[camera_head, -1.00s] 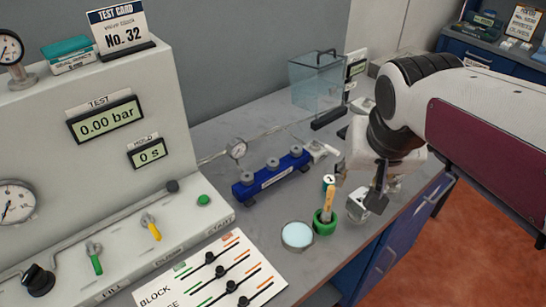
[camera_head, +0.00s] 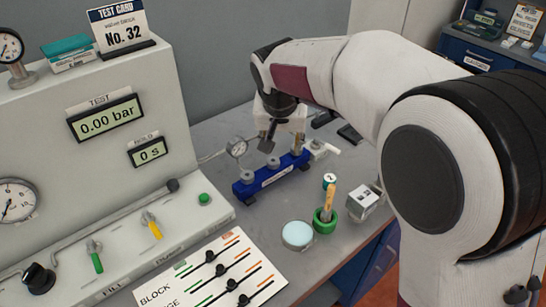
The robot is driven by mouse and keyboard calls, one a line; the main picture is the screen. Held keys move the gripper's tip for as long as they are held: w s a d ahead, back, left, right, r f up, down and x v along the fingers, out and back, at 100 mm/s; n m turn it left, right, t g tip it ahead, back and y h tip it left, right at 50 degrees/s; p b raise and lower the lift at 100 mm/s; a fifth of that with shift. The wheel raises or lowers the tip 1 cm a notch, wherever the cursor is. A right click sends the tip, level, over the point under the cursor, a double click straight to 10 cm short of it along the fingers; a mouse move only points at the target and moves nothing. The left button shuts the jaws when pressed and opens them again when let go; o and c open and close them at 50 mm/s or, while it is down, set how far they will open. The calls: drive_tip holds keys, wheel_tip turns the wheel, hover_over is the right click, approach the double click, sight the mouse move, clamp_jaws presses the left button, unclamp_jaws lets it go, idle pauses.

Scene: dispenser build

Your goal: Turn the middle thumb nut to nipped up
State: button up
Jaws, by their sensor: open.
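A blue block (camera_head: 256,188) with a white label stands on the grey bench, with three grey thumb nuts in a row on top. The middle thumb nut (camera_head: 273,163) shows just below my gripper (camera_head: 281,147). The left nut (camera_head: 246,176) is clear, and the right nut is partly hidden by a gripper finger. My gripper points down with its fingers apart, one left of and above the middle nut, the other near the right nut. I cannot tell whether a finger touches a nut.
In front are a green cup (camera_head: 323,225) with a wooden-handled tool, a pale blue round dish (camera_head: 297,234) and a metal block (camera_head: 362,203). The test console (camera_head: 110,190) reads 0.00 bar. My arm covers the right side.

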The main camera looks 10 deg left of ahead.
sight(273, 161)
drive_tip(key=shift+w+a+f, duration=0.4)
drive_tip(key=shift+a+f, duration=0.05)
drive_tip(key=shift+a, duration=0.2)
drive_tip(key=shift+w+a+f, duration=0.35)
drive_tip(key=shift+a+f, duration=0.1)
drive_tip(key=shift+a, duration=0.2)
drive_tip(key=shift+f, duration=0.1)
drive_tip(key=shift+x, duration=3.8)
drive_tip(key=c, duration=1.1)
